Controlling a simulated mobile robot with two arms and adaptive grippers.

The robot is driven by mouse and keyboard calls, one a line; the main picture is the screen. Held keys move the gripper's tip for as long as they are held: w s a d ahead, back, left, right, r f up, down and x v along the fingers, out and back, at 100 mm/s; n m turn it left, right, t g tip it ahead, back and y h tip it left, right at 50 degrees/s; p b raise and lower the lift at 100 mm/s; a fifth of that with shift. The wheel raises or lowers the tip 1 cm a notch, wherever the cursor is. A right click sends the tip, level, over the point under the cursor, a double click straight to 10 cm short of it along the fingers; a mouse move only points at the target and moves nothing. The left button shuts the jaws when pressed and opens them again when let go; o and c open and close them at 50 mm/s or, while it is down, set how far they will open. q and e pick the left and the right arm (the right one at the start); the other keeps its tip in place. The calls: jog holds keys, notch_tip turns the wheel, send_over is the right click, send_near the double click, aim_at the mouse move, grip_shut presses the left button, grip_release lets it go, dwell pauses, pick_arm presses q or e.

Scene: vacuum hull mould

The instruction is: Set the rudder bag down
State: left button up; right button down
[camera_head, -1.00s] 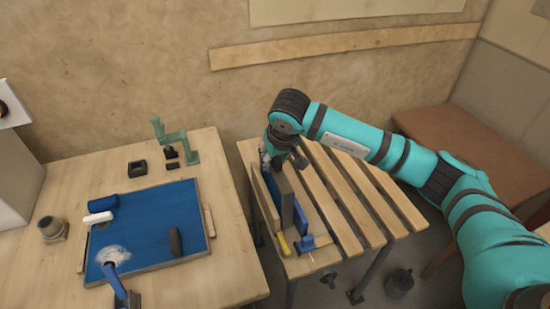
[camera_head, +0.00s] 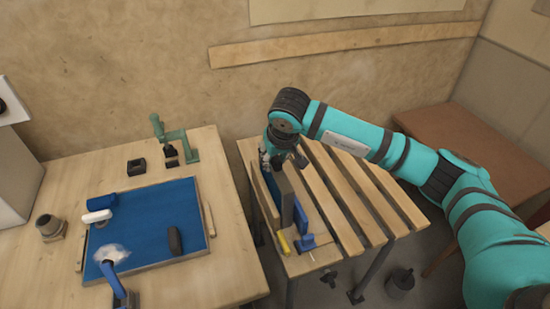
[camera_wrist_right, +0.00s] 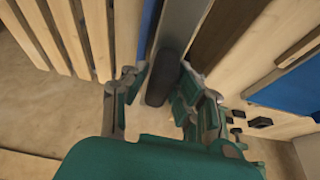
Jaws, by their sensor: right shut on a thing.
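My right gripper (camera_head: 277,160) is over the left end of the slatted bench (camera_head: 345,190), its fingers pointing down. In the right wrist view the gripper (camera_wrist_right: 155,90) is shut on a dark rounded end (camera_wrist_right: 160,82) of a long grey slab (camera_wrist_right: 182,35), which I take to be the rudder bag. In the head view this grey slab (camera_head: 287,200) stands on edge among upright pieces in a wooden holder on the bench. Its underside is hidden, so I cannot tell whether it rests on the wood. My left gripper is not in view.
A blue piece (camera_head: 301,213) and a yellow-handled tool (camera_head: 284,244) lie close beside the slab. The bench's right slats are clear. At left, a wooden table (camera_head: 235,270) carries a blue-lined tray (camera_head: 150,225) and a green clamp (camera_head: 178,140).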

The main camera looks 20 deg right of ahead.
dwell(0.4)
jog(key=c, duration=1)
grip_release()
jog(key=shift+o, duration=0.2)
jog(key=shift+f, duration=0.1)
jog(key=v, duration=1.2)
